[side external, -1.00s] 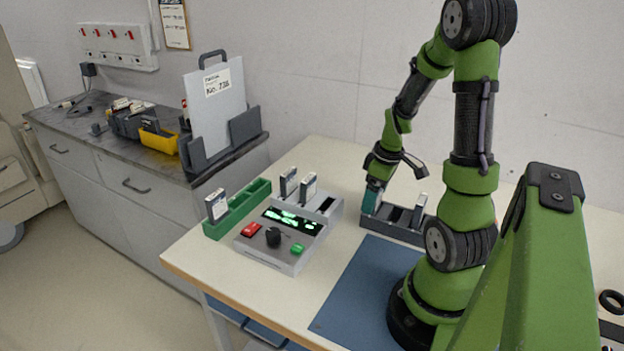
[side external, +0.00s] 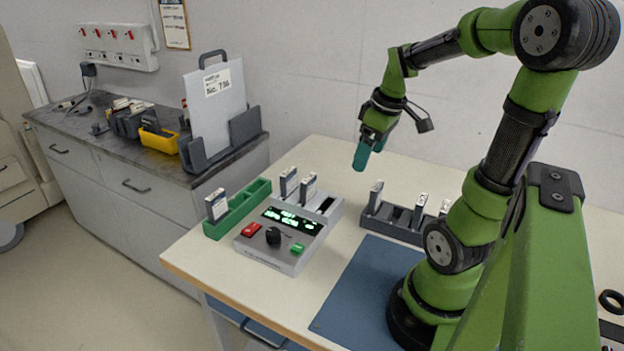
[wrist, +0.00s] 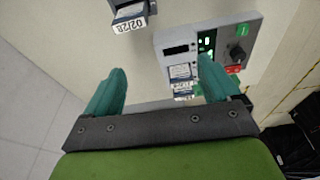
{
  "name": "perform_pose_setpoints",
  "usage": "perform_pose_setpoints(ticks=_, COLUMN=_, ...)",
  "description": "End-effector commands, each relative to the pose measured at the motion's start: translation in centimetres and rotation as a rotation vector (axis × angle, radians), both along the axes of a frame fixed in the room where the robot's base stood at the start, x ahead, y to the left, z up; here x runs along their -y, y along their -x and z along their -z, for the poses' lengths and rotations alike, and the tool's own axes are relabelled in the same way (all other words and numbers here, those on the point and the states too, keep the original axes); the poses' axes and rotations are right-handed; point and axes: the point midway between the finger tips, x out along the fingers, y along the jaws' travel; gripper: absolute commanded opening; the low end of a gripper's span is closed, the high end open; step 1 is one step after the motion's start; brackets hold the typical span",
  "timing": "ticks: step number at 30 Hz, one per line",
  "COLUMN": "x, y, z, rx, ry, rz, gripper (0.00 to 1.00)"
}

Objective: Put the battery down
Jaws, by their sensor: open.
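My gripper (side external: 362,158) is open and empty, raised above the table behind the charger. In the wrist view its two teal fingers (wrist: 160,85) stand wide apart with nothing between them. A battery (side external: 376,196) stands upright in the left end of the dark grey rack (side external: 394,230); a labelled battery also shows at the top of the wrist view (wrist: 130,18). More batteries (side external: 420,208) stand farther right in that rack. The grey charger (side external: 284,255) holds two batteries (side external: 289,183) in its rear bays, and its right bay looks empty.
A green tray (side external: 240,207) with one battery (side external: 216,204) stands left of the charger. A blue mat (side external: 350,295) lies in front of the rack. A side counter (side external: 100,155) carries a yellow bin (side external: 159,140) and an upright board (side external: 222,110).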

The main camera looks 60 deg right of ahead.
Motion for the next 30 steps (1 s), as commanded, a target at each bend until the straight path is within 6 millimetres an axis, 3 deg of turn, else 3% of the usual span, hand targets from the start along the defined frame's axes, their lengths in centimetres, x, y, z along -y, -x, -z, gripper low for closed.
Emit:
perform_pose_setpoints(ticks=3, x=-7.0, y=-2.7, z=-2.1, rx=0.130, ry=-0.021, rz=0.046, gripper=0.89)
perform_pose_setpoints(ticks=6, x=-12.7, y=-3.4, z=-3.5, rx=0.234, ry=-0.090, rz=0.108, gripper=0.89)
perform_pose_setpoints(ticks=9, x=-17.3, y=-3.0, z=-4.4, rx=0.311, ry=-0.178, rz=0.162, gripper=0.89)
perform_pose_setpoints(ticks=12, x=-20.2, y=-2.3, z=-4.9, rx=0.353, ry=-0.257, rz=0.203, gripper=0.89)
perform_pose_setpoints(ticks=17, x=-22.0, y=-1.7, z=-5.1, rx=0.375, ry=-0.315, rz=0.237, gripper=0.89)
perform_pose_setpoints(ticks=30, x=-21.9, y=-1.7, z=-5.1, rx=0.374, ry=-0.317, rz=0.244, gripper=0.89)
